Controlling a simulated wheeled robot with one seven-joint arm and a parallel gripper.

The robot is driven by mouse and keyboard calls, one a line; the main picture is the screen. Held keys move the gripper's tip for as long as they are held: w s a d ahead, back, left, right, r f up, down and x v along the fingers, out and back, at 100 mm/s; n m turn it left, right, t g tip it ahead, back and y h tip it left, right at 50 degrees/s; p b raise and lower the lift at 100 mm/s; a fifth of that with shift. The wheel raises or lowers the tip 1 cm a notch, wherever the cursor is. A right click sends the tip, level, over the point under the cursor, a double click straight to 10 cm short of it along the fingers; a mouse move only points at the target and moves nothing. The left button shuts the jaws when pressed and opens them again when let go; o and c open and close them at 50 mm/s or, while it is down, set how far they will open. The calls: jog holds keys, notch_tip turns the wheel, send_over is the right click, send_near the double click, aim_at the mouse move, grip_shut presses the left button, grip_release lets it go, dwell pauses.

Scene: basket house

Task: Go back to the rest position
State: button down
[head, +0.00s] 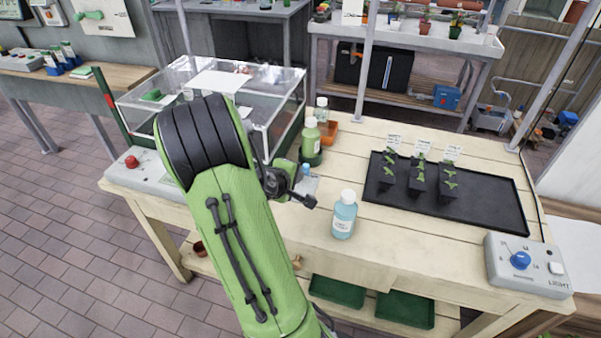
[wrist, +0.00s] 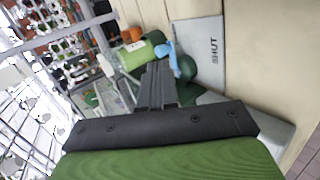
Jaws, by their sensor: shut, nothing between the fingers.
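My gripper (head: 308,201) is at the end of my green arm, above the wooden bench beside the clear case. In the wrist view, the narrow dark fingers (wrist: 158,85) are together with nothing between them. Behind them is a grey plate (wrist: 203,55) marked SHUT, with a blue handle-like part (wrist: 174,60). I cannot tell whether the fingers touch it. A bottle of pale blue liquid (head: 344,215) stands upright to the right of the gripper, apart from it. A green bottle (head: 311,140) stands behind it; it also shows in the wrist view (wrist: 135,54).
The clear case (head: 275,95) stands behind my arm. A box with a red button (head: 132,162) is at the bench's left end. A black tray (head: 490,210) with three seedling pots and a LIGHT box (head: 527,265) are at the right. Bench space around the blue bottle is clear.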

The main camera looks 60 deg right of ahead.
jog(key=a+r, duration=0.1)
jog(key=a, duration=0.1)
jog(key=s+a+r, duration=0.1)
jog(key=a+r, duration=0.1)
jog(key=shift+s+a+p, duration=0.1)
jog(key=shift+s+p, duration=0.1)
jog(key=shift+p, duration=0.15)
jog(key=shift+a+r, duration=0.1)
